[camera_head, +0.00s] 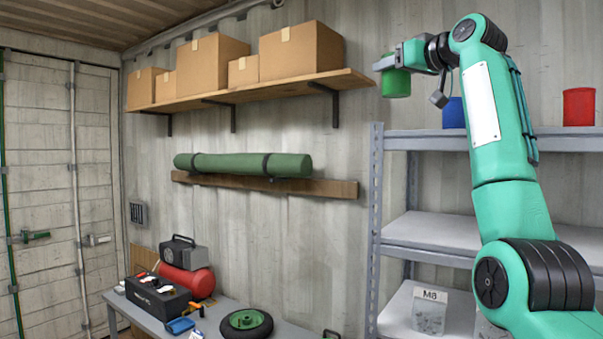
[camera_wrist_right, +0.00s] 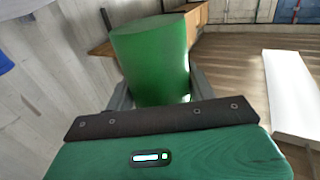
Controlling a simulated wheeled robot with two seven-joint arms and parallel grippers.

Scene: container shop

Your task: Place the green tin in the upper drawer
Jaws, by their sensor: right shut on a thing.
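The green tin (camera_head: 396,84) is held up at the left end of the metal shelf's top board, in front of the container wall. My right gripper (camera_head: 390,66) is shut on it; the tin hangs below the jaws in the head view. In the right wrist view the green tin (camera_wrist_right: 152,60) stands between the two grey fingers (camera_wrist_right: 158,90). No drawer can be made out in either view. My left gripper is not in view.
The metal shelf (camera_head: 430,235) holds a blue tin (camera_head: 453,112), a red tin (camera_head: 579,106) and an M8 bag (camera_head: 429,312). A wooden wall shelf (camera_head: 250,92) carries several cardboard boxes.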

